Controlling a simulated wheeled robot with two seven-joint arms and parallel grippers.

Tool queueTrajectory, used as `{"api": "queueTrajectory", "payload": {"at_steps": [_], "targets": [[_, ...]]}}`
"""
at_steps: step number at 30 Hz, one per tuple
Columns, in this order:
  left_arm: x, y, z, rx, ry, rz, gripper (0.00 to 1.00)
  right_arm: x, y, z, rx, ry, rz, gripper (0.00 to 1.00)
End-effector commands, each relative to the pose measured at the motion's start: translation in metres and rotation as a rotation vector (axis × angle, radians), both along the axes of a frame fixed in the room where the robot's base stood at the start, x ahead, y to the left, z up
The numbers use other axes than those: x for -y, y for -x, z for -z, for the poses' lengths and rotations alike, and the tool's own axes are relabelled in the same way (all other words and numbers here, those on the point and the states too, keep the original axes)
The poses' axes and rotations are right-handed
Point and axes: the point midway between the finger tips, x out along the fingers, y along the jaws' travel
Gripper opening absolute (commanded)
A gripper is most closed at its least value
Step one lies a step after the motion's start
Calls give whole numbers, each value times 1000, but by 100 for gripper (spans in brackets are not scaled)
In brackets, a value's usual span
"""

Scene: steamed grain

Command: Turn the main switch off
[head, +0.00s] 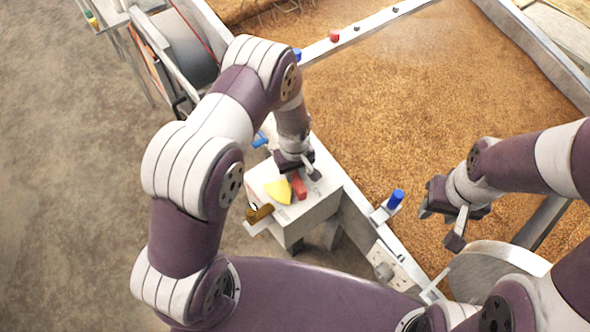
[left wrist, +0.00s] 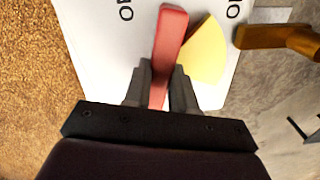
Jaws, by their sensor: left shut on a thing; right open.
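The main switch is a red handle (head: 299,187) on top of a white box (head: 312,212), beside a yellow plate (head: 278,191). My left gripper (head: 295,164) is over the box. In the left wrist view the fingers of my left gripper (left wrist: 160,92) are on both sides of the red handle (left wrist: 170,40), shut on it. The yellow plate (left wrist: 206,52) lies right of the handle there. Black "O" marks show on the white top (left wrist: 95,40); other lettering is partly cut off. My right gripper (head: 447,215) is open and empty, above the grain's near edge.
A brown lever (head: 260,212) sticks out from the box's left side. Grain (head: 400,100) fills a large metal-edged bed. A blue knob (head: 396,198) stands on the bed's rim near my right gripper. A red knob (head: 335,35) is on the far divider. Floor at left is clear.

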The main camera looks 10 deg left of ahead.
Motion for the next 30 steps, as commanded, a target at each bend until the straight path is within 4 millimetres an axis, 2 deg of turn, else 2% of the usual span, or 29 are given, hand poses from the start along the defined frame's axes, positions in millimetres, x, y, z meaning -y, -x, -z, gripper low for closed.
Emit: {"api": "queueTrajectory", "payload": {"at_steps": [30], "targets": [[-9, 3, 1, -2, -1, 956, 0, 0, 0, -15, 0, 0, 0, 43]]}}
